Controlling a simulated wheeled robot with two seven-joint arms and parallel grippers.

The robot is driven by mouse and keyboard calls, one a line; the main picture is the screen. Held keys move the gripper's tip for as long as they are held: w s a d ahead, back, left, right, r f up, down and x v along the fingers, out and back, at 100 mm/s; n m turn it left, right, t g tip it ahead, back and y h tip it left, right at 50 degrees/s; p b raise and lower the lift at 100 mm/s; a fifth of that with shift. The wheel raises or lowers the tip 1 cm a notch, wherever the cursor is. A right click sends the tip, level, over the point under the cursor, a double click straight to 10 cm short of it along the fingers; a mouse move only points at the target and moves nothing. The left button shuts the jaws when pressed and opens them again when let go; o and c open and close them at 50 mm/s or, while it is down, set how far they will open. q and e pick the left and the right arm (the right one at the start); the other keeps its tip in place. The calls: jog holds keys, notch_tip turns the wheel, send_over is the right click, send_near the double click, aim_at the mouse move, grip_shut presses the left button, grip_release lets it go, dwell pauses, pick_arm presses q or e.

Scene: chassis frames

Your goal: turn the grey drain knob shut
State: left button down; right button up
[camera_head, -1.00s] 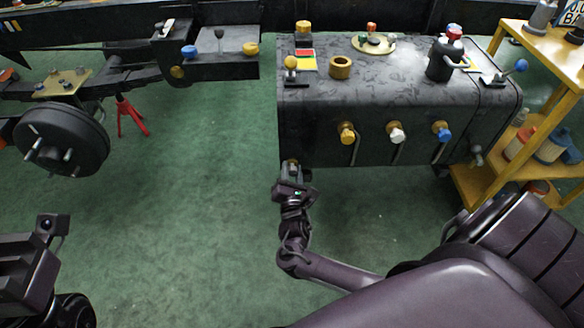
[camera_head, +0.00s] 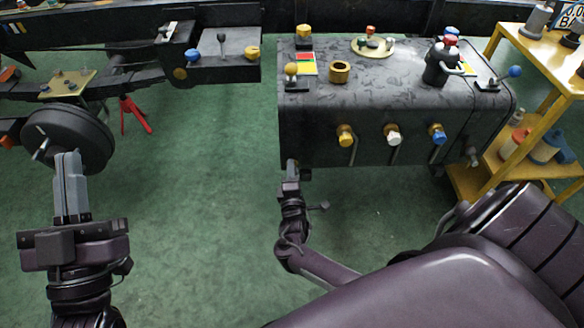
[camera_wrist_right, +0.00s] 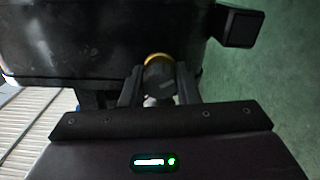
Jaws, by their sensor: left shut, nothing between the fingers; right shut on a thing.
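The grey drain knob (camera_wrist_right: 160,76) shows in the right wrist view as a dark grey round knob with a brass ring behind it, below the black tank. My right gripper (camera_wrist_right: 159,92) is shut on it, one finger on each side. In the head view my right gripper (camera_head: 292,172) is at the tank's lower left corner, and the knob is hidden there. My left gripper (camera_head: 68,163) is shut and empty, pointing up over the floor in front of the wheel hub, far to the left of the tank.
The black tank (camera_head: 370,110) carries yellow, white and blue knobs on its front and several fittings on top. A yellow shelf (camera_head: 540,150) stands at right. A wheel hub (camera_head: 90,140) and red stand (camera_head: 135,113) are at left. Green floor between is clear.

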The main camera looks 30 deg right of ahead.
jog(key=m, duration=0.2)
jog(key=shift+m, duration=0.4)
pick_arm(q)
jog(key=shift+w+d+f+g+y+p, duration=0.2)
jog(key=shift+f+g, duration=0.25)
jog(key=shift+f, duration=0.35)
jog(key=shift+w+d+f+g+y, duration=0.15)
jog(key=shift+w+f+g, duration=0.2)
jog(key=shift+f, duration=0.4)
jog(key=shift+w+d+f+g+y+p, duration=0.1)
jog(key=shift+w+f+g+y, duration=0.1)
jog(key=shift+f+g, duration=0.45)
pick_arm(e)
jog(key=shift+m, duration=1.9)
pick_arm(q)
jog(key=shift+f, duration=0.2)
pick_arm(e)
jog(key=o, duration=1)
jog(key=shift+c, duration=0.2)
jog(key=shift+s+a, duration=0.15)
jog(key=shift+s, duration=0.1)
pick_arm(q)
notch_tip(320, 180, down, 15)
jog(key=s+g+y+p, duration=0.2)
jog(key=g+y, duration=0.1)
jog(key=g, duration=0.4)
jog(key=shift+d+f, duration=0.2)
jog(key=shift+d, duration=0.05)
pick_arm(e)
jog(key=v, duration=0.7)
